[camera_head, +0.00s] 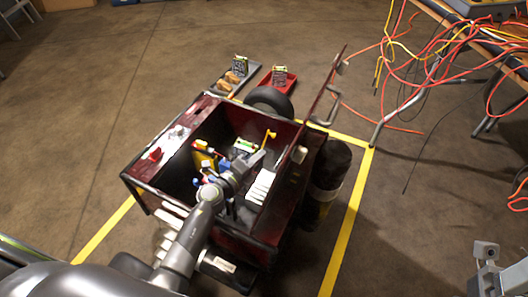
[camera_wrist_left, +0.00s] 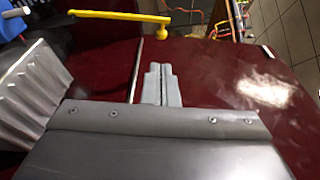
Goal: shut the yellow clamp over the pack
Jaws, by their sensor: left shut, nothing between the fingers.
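The yellow clamp (camera_head: 268,136) stands up inside the dark red open-topped cart, by its right inner wall. In the left wrist view its yellow arm (camera_wrist_left: 115,16) runs across the top left and ends in a round knob. A pale, green-edged block, likely the pack (camera_head: 243,145), lies low in the cart just left of the clamp, partly hidden. My left gripper (camera_head: 258,158) reaches over the cart, close below the clamp and apart from it. In the wrist view its fingers (camera_wrist_left: 162,84) are together and empty. Part of my right gripper (camera_head: 487,252) shows at the lower right; its jaws are unclear.
The cart (camera_head: 133,178) has raised walls and an upright lid (camera_head: 325,95) on its right. Ribbed white parts (camera_head: 261,187) and blue and yellow fittings crowd the inside. A grey tray (camera_head: 222,88) and red tray (camera_head: 286,83) lie behind. Orange cables (camera_head: 435,62) hang at the right.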

